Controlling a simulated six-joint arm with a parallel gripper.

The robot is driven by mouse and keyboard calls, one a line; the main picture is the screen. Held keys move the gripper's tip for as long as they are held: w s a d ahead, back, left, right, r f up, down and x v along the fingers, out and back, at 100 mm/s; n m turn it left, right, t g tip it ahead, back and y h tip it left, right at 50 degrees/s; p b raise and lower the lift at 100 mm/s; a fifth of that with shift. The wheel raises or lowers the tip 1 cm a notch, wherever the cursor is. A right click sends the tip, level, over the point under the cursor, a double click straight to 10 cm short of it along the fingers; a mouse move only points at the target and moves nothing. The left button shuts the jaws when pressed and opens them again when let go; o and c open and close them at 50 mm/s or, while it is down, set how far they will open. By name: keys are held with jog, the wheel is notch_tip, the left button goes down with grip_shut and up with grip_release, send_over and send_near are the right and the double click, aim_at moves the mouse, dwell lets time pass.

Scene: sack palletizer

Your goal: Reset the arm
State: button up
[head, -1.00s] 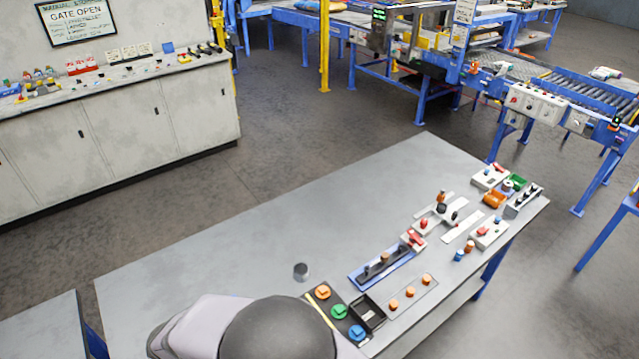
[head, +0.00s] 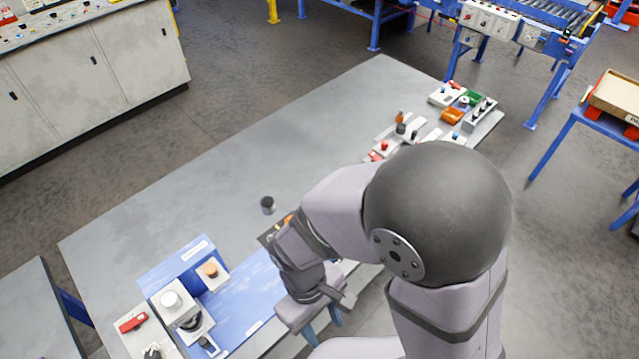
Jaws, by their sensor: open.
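My arm reaches in from the bottom right of the head view, its dark rounded joint large in the foreground. My gripper (head: 322,328) points down near the bottom middle, over the near edge of the grey table (head: 225,165). Its two bluish fingers are apart, with nothing seen between them. The gripper is just right of a blue panel (head: 235,300). My arm hides part of the table's near edge and most of the controls in the middle there.
A white control unit (head: 178,303) with knobs is at the lower left. Several switch boxes (head: 452,95) fill the far right corner. The table's middle left is clear.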

jog(key=w+d+r+m+t+y+b, duration=0.1)
jog(key=w+d+r+m, duration=0.1)
jog(key=w+d+m, duration=0.4)
jog(key=w+d+r+m+t+y+b, duration=0.1)
jog(key=w+d+r+m, duration=0.15)
jog(key=d, duration=0.55)
notch_tip(320, 180, down, 47)
jog(key=b, duration=4.6)
jog(key=shift+s+r+m, duration=0.15)
jog(key=shift+s+m, duration=0.1)
jog(key=shift+m, duration=0.1)
jog(key=shift+d, duration=0.1)
